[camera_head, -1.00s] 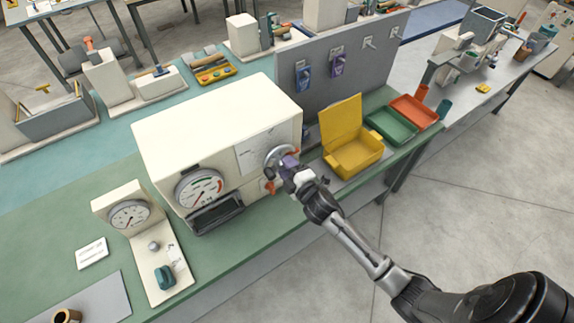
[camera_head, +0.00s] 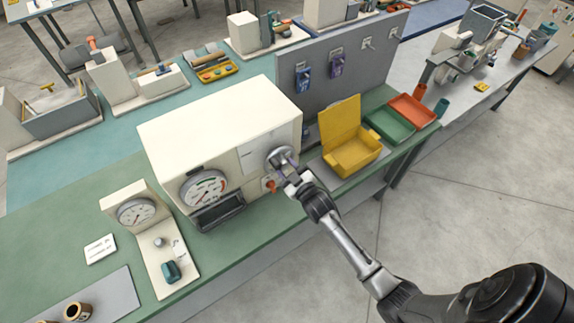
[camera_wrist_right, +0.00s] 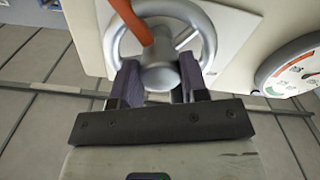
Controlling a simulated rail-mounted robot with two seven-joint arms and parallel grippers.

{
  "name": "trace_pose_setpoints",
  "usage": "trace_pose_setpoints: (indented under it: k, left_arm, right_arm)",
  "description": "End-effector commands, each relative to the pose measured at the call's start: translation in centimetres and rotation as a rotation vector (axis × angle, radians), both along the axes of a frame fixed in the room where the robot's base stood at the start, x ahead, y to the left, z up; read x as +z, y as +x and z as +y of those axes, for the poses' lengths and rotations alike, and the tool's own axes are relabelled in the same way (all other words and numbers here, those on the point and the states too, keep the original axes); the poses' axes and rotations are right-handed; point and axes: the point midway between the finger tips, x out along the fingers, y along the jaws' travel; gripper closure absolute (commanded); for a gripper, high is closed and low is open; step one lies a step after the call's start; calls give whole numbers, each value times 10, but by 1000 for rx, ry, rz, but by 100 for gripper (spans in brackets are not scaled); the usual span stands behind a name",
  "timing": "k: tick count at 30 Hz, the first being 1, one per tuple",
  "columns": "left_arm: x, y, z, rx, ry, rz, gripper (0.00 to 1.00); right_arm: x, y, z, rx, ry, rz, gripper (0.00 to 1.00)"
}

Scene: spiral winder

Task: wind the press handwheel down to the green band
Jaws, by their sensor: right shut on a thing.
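The cream press (camera_head: 215,135) stands on the green bench, with its grey handwheel (camera_head: 274,155) on the front at the right end. The handwheel (camera_wrist_right: 207,32) fills the top of the right wrist view. My right gripper (camera_head: 288,171) reaches it from the front right. In the wrist view the purple fingers of this gripper (camera_wrist_right: 158,80) are shut on the wheel's hub, one on each side. The round gauge (camera_head: 205,189) has a red-orange and a green band; its needle is too small to read surely. Part of the gauge (camera_wrist_right: 300,70) shows in the wrist view. My left gripper is out of view.
An orange lever (camera_head: 270,186) sits just below the handwheel and crosses the wheel in the wrist view. An open yellow box (camera_head: 354,155) stands to the right, near green and red trays. A smaller gauge stand (camera_head: 136,212) is at the left.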

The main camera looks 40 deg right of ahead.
Motion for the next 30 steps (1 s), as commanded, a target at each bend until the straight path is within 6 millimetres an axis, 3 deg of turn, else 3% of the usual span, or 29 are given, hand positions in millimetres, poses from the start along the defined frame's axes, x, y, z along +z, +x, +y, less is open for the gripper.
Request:
trace_pose_setpoints:
  k: [15, 30]
  left_arm:
    - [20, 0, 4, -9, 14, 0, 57]
    - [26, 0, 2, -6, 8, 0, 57]
  right_arm:
    - [-1, 0, 1, -2, 448, -48, 83]
    - [-3, 0, 2, -2, 661, -74, 83]
